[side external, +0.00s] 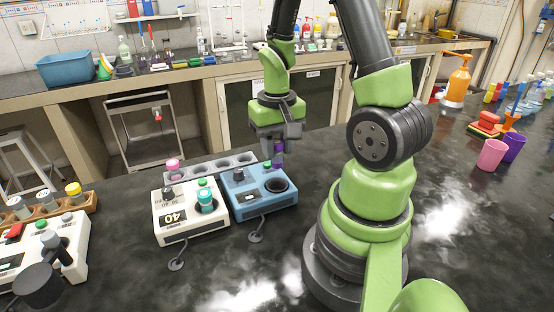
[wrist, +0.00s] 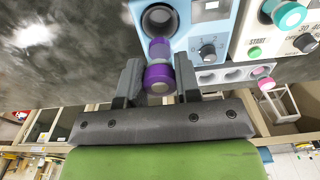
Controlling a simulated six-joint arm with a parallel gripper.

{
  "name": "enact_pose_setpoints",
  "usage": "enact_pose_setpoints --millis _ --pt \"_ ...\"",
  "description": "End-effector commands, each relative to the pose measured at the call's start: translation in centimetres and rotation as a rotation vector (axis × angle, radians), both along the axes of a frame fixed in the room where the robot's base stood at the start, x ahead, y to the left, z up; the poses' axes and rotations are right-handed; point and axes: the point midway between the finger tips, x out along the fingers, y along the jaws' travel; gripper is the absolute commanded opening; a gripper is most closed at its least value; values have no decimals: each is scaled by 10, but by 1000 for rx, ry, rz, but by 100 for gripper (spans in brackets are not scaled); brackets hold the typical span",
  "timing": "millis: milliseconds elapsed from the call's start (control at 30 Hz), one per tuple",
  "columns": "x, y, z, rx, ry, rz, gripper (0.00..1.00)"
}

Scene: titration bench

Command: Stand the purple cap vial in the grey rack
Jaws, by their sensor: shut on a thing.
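The purple cap vial (wrist: 159,78) is between the two fingers of my gripper (wrist: 158,68) in the wrist view. My gripper is shut on it near the cap. In the side view my gripper (side external: 277,137) points down and holds the purple cap vial (side external: 279,147) above the bench, behind the blue device and near the right end of the grey rack. The grey rack (side external: 206,165) lies behind the two devices, with a row of holes and a pink cap vial (side external: 172,165) at its left end. The rack (wrist: 220,76) also shows in the wrist view, right of my fingers.
A blue device (side external: 245,203) with a round dark well stands in front of the rack. A white device (side external: 170,227) reading 40 holds a teal cap vial (side external: 205,197). A wooden block (side external: 88,203) with vials is at left. Pink and purple cups (side external: 491,155) stand at right.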

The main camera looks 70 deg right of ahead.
Motion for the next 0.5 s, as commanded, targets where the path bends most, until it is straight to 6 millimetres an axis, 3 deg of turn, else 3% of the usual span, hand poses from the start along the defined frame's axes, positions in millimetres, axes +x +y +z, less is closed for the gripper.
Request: enact_pose_setpoints --millis 200,500 --pt "1 0 33 -4 -7 -1 15" --pt "46 -20 31 -1 2 36 15"
